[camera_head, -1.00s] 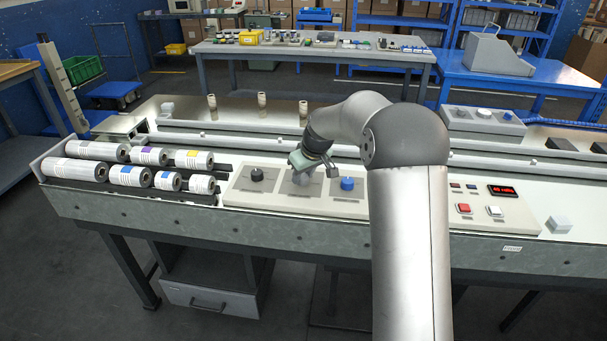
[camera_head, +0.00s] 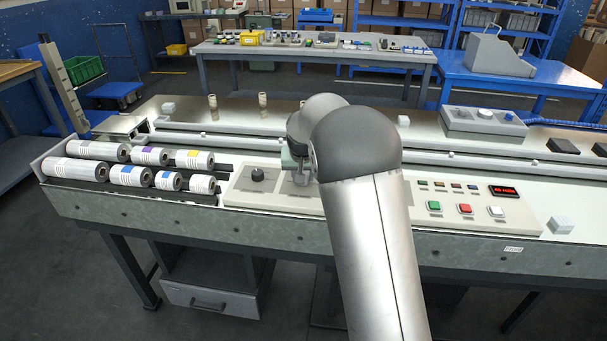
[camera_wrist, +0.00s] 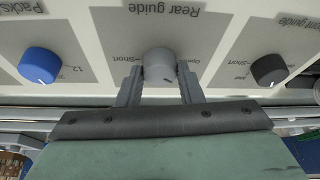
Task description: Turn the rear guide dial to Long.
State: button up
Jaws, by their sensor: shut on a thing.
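The rear guide dial (camera_wrist: 158,66) is a grey knob on a grey square, under the upside-down label "Rear guide" in the wrist view. My gripper (camera_wrist: 160,74) has one finger on each side of this dial and is shut on it. The word "Short" shows just left of the dial. I see no "Long" mark, and I cannot read the dial's pointer. In the head view my gripper (camera_head: 300,174) is down at the panel, and my arm largely hides the dial.
A black front guide dial (camera_wrist: 270,69) is to the right in the wrist view; it also shows in the head view (camera_head: 257,174). A blue dial (camera_wrist: 40,65) is to the left. Green (camera_head: 433,206), red (camera_head: 465,209) and white (camera_head: 496,211) buttons stand on the panel's right.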

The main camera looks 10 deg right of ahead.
jog(key=shift+a+m+g+h, duration=0.1)
jog(key=shift+m+g+h, duration=0.25)
jog(key=shift+m, duration=0.8)
jog(key=shift+m+g+h, duration=0.15)
jog(key=shift+m+h, duration=0.3)
jog(key=shift+m, duration=0.7)
jog(key=shift+f, duration=0.1)
jog(key=o, duration=1)
jog(key=shift+c, duration=0.2)
jog(key=v, duration=1.7)
jog(key=shift+a+p, duration=0.2)
jog(key=shift+p, duration=0.15)
jog(key=shift+s, duration=0.1)
